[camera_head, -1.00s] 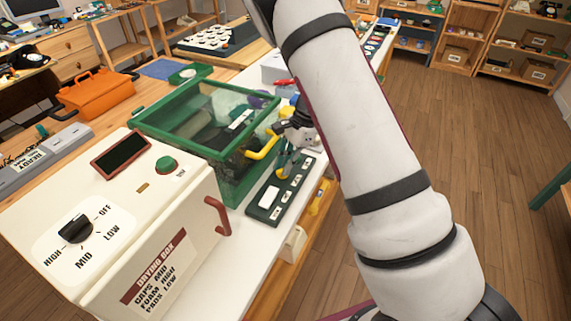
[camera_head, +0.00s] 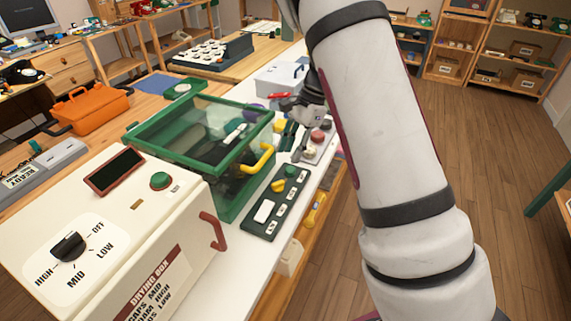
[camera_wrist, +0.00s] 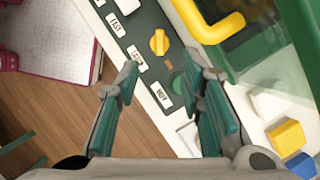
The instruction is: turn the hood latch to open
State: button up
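The hood is a green-framed box with clear panes (camera_head: 205,133) and a yellow handle (camera_head: 259,160) on its front; the lid looks down. A dark green panel (camera_head: 262,229) lies in front of it, with white labelled parts and a yellow knob (camera_head: 278,186), likely the latch. In the wrist view the yellow knob (camera_wrist: 159,42) is upright in the picture, just beyond my fingertips, and the yellow handle (camera_wrist: 212,24) is to its right. My gripper (camera_wrist: 163,70) is open and empty, and nothing touches the knob. In the head view my gripper (camera_head: 292,142) is beyond the panel's far end.
A cream drying box (camera_head: 130,215) with a dial and red handle stands near left. An orange case (camera_head: 88,108) is on the wooden bench. A grey plate with round buttons (camera_head: 318,142) lies past my gripper. Yellow and blue blocks (camera_wrist: 286,134) show in the wrist view.

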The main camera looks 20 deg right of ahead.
aim_at(279, 182)
jog(key=shift+v, duration=1.2)
jog(key=a+f+m+p, duration=0.1)
jog(key=f, duration=0.2)
jog(key=s+a+f+m+t+p, duration=0.1)
jog(key=a+f+m, duration=0.1)
jog(key=f, duration=0.2)
jog(key=a+f+m+p, duration=0.1)
jog(key=f+p, duration=0.1)
jog(key=f, duration=0.2)
jog(key=shift+s+a+f+t, duration=0.1)
jog(key=shift+s+a+t, duration=0.15)
jog(key=shift+t, duration=0.15)
